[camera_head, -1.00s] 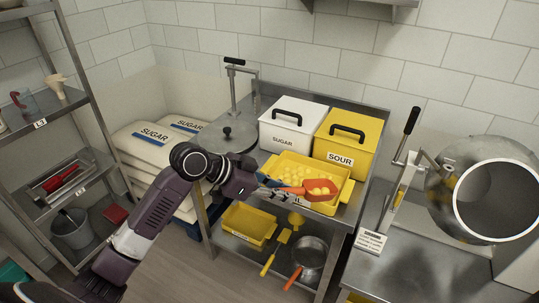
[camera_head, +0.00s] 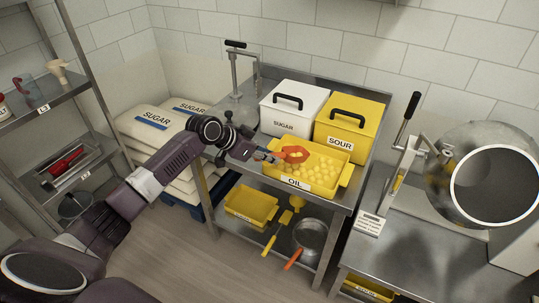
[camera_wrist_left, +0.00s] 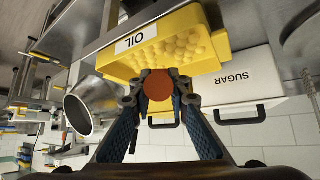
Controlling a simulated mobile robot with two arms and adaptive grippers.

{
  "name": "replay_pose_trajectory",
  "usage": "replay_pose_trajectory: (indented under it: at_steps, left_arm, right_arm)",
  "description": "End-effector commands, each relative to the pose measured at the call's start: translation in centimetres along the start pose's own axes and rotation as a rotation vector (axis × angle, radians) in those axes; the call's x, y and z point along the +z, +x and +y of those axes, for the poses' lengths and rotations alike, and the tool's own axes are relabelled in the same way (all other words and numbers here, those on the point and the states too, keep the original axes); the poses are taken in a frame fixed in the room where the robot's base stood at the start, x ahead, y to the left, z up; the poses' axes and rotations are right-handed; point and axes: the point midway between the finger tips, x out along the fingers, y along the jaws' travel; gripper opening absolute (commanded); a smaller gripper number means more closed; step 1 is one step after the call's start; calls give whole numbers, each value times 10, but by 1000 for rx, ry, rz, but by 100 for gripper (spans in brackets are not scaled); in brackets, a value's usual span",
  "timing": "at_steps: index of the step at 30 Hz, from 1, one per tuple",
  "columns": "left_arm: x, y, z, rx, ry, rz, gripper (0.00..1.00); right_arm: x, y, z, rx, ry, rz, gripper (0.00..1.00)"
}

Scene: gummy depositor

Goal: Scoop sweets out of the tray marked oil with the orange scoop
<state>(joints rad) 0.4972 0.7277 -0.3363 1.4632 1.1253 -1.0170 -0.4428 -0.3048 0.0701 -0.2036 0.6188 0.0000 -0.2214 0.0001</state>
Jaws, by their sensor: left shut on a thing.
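The yellow tray marked OIL (camera_head: 338,190) stands on the steel table with many round yellow sweets (camera_head: 318,168) in it. It also shows in the left wrist view (camera_wrist_left: 109,63). My left gripper (camera_head: 274,157) is shut on the orange scoop (camera_head: 294,152) at the tray's left side. The scoop's bowl is over the back left part of the tray, with some yellow showing in it; I cannot tell whether it touches the sweets. In the left wrist view an orange round part of the scoop (camera_wrist_left: 158,85) sits between the fingertips. My right gripper is not seen.
A white SUGAR bin (camera_head: 291,110) and a yellow SOUR bin (camera_head: 345,135) stand just behind the tray. A lever press (camera_head: 236,75) is at the back left. The lower shelf holds a yellow tray (camera_head: 250,205) and a pan (camera_head: 309,238). A steel drum (camera_head: 490,180) is on the right.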

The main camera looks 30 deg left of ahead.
Motion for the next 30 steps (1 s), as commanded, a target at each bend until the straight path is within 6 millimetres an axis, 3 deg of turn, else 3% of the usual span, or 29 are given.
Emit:
replay_pose_trajectory:
  at_steps: [1,12,30]
  left_arm:
    - [7,7,0,0,0,1,0]
    - [33,32,0,0,-1,1,0]
    - [51,45,3,7,-1,-17,0]
  right_arm:
    - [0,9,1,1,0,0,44]
    - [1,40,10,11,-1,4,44]
    - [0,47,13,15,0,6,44]
